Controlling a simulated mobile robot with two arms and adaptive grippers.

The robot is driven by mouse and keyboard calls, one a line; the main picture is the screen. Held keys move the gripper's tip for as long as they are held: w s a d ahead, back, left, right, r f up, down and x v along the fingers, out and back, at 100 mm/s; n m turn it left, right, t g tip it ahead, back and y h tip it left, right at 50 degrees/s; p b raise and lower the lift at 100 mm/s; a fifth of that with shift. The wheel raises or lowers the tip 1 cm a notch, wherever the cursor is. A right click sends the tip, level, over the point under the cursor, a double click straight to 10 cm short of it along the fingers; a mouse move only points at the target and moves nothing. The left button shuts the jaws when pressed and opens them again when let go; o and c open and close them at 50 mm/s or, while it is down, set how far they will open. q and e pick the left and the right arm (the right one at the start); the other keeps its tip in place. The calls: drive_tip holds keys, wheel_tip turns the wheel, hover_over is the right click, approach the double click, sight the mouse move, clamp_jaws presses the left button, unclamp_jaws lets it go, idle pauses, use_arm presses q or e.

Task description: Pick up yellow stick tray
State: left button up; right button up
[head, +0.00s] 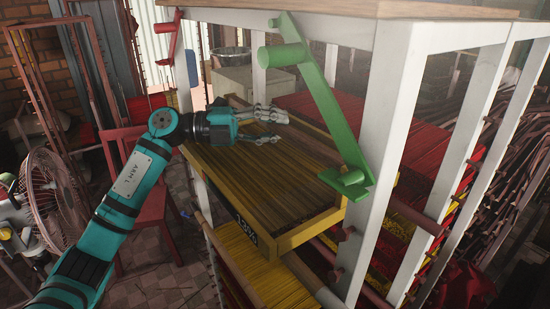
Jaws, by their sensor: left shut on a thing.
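The yellow stick tray (308,230) is a yellow-framed tray with lengthwise sticks and a dark number label on its near left corner. It sits in the upper part of a white-posted rack. My left gripper (268,124) reaches in from the left over the far left part of the tray. It is shut on the tray, though the exact contact between its fingers is hard to make out. My right gripper is not in view.
A green bracket (322,95) with pegs hangs from the rack, right of my gripper. White posts (385,110) and a wooden top (400,9) frame the rack. More yellow sticks (262,280) lie below. A fan (50,200) and red chair (150,190) stand left.

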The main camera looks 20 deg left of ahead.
use_arm(q)
clamp_jaws()
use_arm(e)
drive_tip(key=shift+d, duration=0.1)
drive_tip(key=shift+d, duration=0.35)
use_arm(q)
drive_tip(key=shift+r, duration=0.1)
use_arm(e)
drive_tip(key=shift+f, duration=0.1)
use_arm(q)
drive_tip(key=shift+r+b, duration=0.45)
drive_tip(key=shift+r, duration=0.15)
drive_tip(key=shift+s+a+r+b, duration=0.1)
drive_tip(key=shift+a+r+b, duration=0.1)
drive_tip(key=shift+r+b, duration=0.6)
drive_tip(key=s+a+r+b, duration=0.2)
drive_tip(key=s+a+b, duration=0.3)
drive_tip(key=s, duration=0.8)
drive_tip(key=shift+w+b+v, duration=0.25)
drive_tip(key=shift+b+v, duration=0.1)
drive_tip(key=shift+v, duration=1.2)
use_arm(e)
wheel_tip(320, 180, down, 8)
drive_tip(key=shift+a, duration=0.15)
